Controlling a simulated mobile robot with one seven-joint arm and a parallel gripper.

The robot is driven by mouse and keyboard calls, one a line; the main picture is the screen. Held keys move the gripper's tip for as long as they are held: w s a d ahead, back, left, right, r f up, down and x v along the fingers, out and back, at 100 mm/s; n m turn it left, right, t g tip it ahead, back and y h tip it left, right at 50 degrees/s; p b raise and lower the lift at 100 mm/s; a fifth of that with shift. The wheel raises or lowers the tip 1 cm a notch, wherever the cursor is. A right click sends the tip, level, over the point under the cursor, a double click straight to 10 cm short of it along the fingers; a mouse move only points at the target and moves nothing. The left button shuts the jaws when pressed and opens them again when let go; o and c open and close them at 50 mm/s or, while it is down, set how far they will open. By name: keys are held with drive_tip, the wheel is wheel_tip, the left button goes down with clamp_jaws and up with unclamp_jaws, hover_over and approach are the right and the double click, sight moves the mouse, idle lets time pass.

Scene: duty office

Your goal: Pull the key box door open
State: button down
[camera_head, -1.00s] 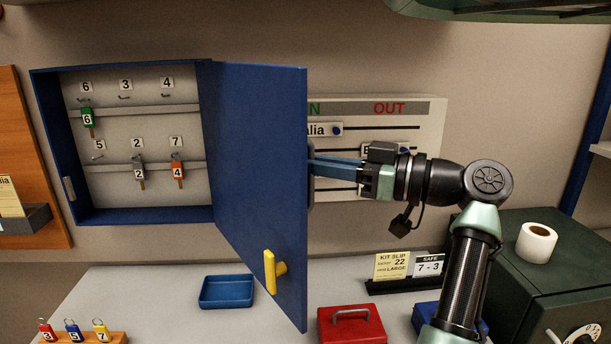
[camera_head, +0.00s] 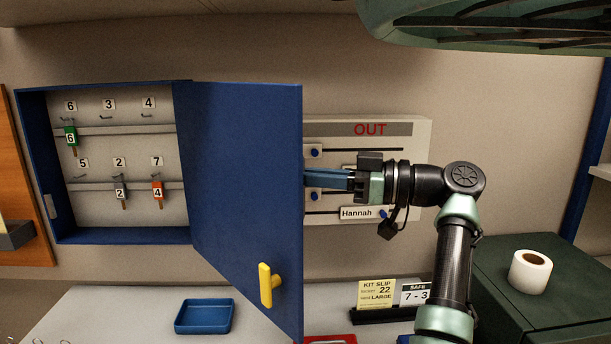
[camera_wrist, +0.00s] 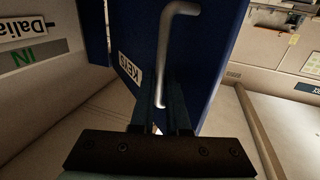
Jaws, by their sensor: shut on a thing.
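The blue key box (camera_head: 33,168) hangs on the wall, and its door (camera_head: 245,190) stands open, swung out toward me. The door's inner face, with a yellow lever (camera_head: 266,285) low on it, shows in the head view. The wrist view shows the door's outer face (camera_wrist: 215,60), with a silver bar handle (camera_wrist: 170,50) and a white label (camera_wrist: 130,72). My gripper (camera_wrist: 161,112) is shut on the handle near one end of its bar. In the head view its fingertips are hidden behind the door's free edge.
Tagged keys hang on hooks inside the box. An in/out board (camera_head: 425,165) is on the wall behind my gripper. Below are a blue tray (camera_head: 204,317), a slip holder (camera_head: 385,314) and a red box (camera_head: 330,339). A green safe (camera_head: 520,312) with a white roll (camera_head: 530,271) stands right.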

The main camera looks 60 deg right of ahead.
drive_tip(key=shift+w+r, duration=0.15)
drive_tip(key=c, duration=1.2)
unclamp_jaws()
drive_tip(key=shift+w, duration=0.2)
drive_tip(key=shift+s, duration=0.1)
drive_tip(key=s+b, duration=0.1)
drive_tip(key=s, duration=0.3)
drive_tip(key=s+d+b, duration=0.1)
drive_tip(key=s, duration=0.3)
drive_tip(key=s+d+b, duration=0.1)
drive_tip(key=s+b, duration=0.1)
drive_tip(key=s, duration=0.2)
drive_tip(key=shift+s+d, duration=0.15)
drive_tip(key=shift+s, duration=0.15)
